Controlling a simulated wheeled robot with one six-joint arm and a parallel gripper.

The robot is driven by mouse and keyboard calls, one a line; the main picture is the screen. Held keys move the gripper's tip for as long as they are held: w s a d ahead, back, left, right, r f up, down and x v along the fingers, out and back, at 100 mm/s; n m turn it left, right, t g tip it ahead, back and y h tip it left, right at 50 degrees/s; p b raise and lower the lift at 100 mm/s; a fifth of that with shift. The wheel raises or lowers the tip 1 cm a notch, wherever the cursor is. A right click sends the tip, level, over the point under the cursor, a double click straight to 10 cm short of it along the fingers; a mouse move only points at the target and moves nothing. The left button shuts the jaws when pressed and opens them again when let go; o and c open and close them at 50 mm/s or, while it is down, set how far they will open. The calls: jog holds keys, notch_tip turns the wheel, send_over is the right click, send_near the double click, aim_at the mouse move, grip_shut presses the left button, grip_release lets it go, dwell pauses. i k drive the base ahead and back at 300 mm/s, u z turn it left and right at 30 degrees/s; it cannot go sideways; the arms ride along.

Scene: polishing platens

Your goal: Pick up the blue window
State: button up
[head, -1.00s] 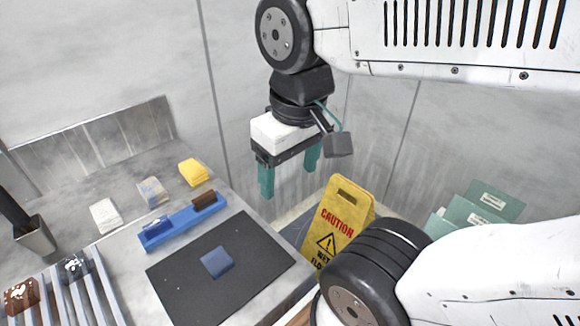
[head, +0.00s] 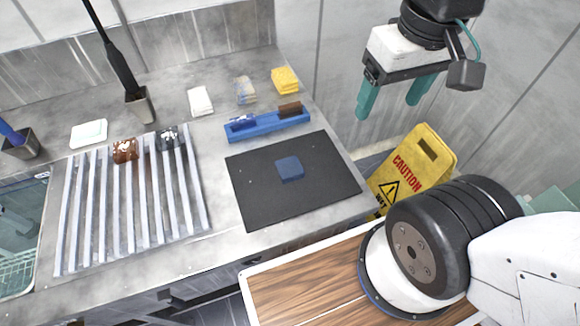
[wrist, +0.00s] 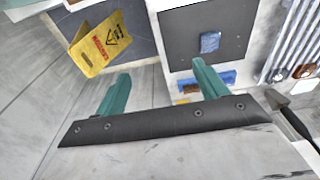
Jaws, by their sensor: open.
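The blue window (head: 289,168) is a small dark-blue square block. It lies on a black mat (head: 258,205) on the metal counter, and it also shows in the wrist view (wrist: 210,42). My gripper (head: 386,108) has two teal fingers, spread apart with nothing between them. It hangs in the air to the right of the counter, above and beyond the yellow caution sign. In the wrist view my gripper's fingers (wrist: 158,85) are also apart and empty, and the blue window is clear of them.
Behind the mat a blue tray (head: 268,126) holds a blue and a brown piece. Yellow (head: 285,79) and white (head: 200,101) cloths lie further back. A slatted rack (head: 130,200) with two blocks is at left. The yellow caution sign (head: 415,165) stands right of the counter.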

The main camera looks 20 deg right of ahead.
aim_at(289, 169)
jog(key=k, duration=1)
jog(key=u, duration=2.55)
jog(key=i, duration=1.95)
jog(key=z, duration=3.2)
